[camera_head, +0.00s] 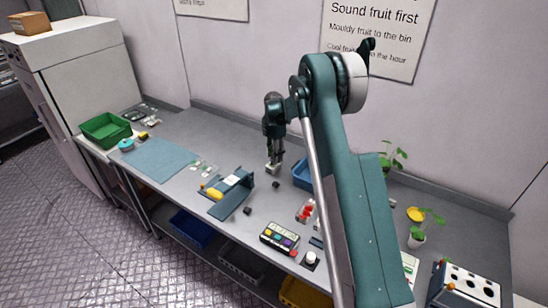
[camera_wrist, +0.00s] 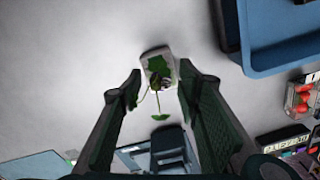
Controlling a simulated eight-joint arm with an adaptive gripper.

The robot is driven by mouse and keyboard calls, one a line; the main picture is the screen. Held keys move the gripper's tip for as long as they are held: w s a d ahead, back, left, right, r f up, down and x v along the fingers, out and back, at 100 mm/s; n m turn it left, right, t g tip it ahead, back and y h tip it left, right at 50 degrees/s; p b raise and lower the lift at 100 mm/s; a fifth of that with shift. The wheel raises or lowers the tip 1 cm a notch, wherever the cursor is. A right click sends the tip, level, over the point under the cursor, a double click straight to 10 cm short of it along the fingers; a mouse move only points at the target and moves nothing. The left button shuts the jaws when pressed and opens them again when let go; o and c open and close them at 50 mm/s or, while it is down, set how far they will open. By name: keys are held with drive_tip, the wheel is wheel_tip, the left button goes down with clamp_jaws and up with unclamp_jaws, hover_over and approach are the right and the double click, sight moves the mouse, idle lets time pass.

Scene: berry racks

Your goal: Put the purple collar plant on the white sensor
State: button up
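My gripper (camera_head: 273,160) is over the middle of the bench, pointing down. In the wrist view its two fingers (camera_wrist: 160,75) are apart, with gaps between them and the plant. A small plant with green leaves (camera_wrist: 159,117) and a thin stem shows between the fingers. A small whitish square block (camera_wrist: 149,53) lies under its leaves; it also shows below the gripper in the head view (camera_head: 272,169). I cannot tell whether this block is the white sensor or a pot. No purple collar can be made out.
A blue tray (camera_head: 302,174) is right of the gripper, near a box of red berries (camera_head: 305,211). A dark blue stand (camera_head: 231,199) with a yellow item is front left. A button panel (camera_head: 280,237) is at the front edge. A blue mat (camera_head: 159,160) lies left.

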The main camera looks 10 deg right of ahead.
wheel_tip(320, 180, up, 12)
drive_tip(key=shift+f+b, duration=0.2)
drive_tip(key=shift+b, duration=0.15)
drive_tip(key=shift+r, duration=0.1)
idle(0.7)
drive_tip(key=s+r+m+t, duration=0.2)
drive_tip(key=s+r+m, duration=0.4)
drive_tip(key=s+r, duration=0.65)
drive_tip(key=s+r+m+t, duration=0.1)
drive_tip(key=s+r+m, duration=0.4)
drive_tip(key=s+r, duration=0.8)
drive_tip(key=s+f+m+t, duration=0.1)
drive_tip(key=s+f+m, duration=0.2)
drive_tip(key=s, duration=0.8)
drive_tip(key=s+a+f+m+t, duration=0.1)
drive_tip(key=s+m, duration=0.3)
drive_tip(key=s, duration=0.8)
drive_tip(key=s+f+m+t, duration=0.2)
drive_tip(key=s+f+m, duration=0.2)
drive_tip(key=s, duration=0.8)
drive_tip(key=shift+a+f+m, duration=0.25)
drive_tip(key=shift+f+m, duration=0.05)
drive_tip(key=shift+f, duration=0.05)
drive_tip(key=shift+s+f, duration=0.1)
